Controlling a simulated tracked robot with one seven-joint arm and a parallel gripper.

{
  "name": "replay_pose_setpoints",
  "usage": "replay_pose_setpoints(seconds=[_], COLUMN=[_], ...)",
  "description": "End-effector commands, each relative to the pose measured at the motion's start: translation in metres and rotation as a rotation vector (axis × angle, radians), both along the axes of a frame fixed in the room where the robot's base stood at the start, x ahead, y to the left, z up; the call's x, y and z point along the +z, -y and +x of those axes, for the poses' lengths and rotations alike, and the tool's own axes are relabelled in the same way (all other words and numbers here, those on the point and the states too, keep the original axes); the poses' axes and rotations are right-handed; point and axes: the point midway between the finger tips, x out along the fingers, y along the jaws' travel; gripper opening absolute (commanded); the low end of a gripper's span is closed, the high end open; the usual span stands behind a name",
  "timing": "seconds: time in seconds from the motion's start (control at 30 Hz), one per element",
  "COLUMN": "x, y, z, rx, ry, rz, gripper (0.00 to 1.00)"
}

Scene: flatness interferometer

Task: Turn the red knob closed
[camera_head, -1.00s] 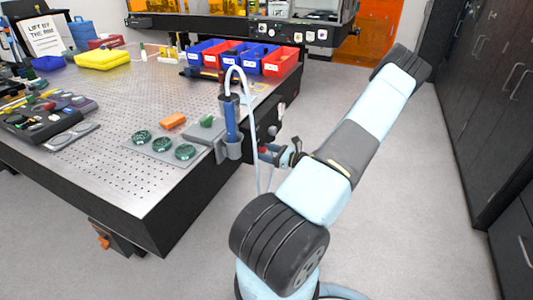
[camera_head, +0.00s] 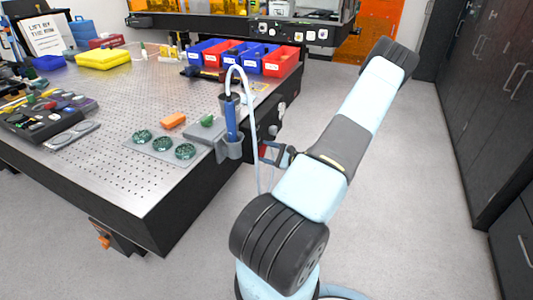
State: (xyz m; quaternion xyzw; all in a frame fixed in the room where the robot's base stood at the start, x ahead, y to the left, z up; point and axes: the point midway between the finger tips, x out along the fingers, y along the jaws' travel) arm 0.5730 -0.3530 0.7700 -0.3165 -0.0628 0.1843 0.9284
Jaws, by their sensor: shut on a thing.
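The red knob (camera_head: 263,152) is on the side of the table, just right of the grey holder with the blue tube. Only a small red patch of it shows between the fingers, so its turn angle cannot be read. My gripper (camera_head: 266,153) reaches in from the right and is shut on the red knob, with its fingers around it. My arm hides part of the area to the right of the knob.
A pale hose (camera_head: 250,105) loops up from the blue tube (camera_head: 231,122) and hangs close to the left of my gripper. The perforated table (camera_head: 110,110) carries green discs (camera_head: 163,144) near its edge. The floor (camera_head: 410,190) on the right is clear.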

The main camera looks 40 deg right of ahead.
Motion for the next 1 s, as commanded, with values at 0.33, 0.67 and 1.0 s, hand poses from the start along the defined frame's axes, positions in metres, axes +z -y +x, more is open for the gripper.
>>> replay_pose_setpoints(seconds=[0.33, 0.67, 1.0], x=[-0.0022, -0.0038, -0.0053], y=[-0.0021, -0.0028, -0.0038], z=[-0.0013, -0.0023, -0.0027], rx=[0.002, 0.003, 0.005], ry=[0.122, 0.236, 0.317], rz=[-0.299, -0.577, -0.775], gripper=[0.33, 0.33, 0.33])
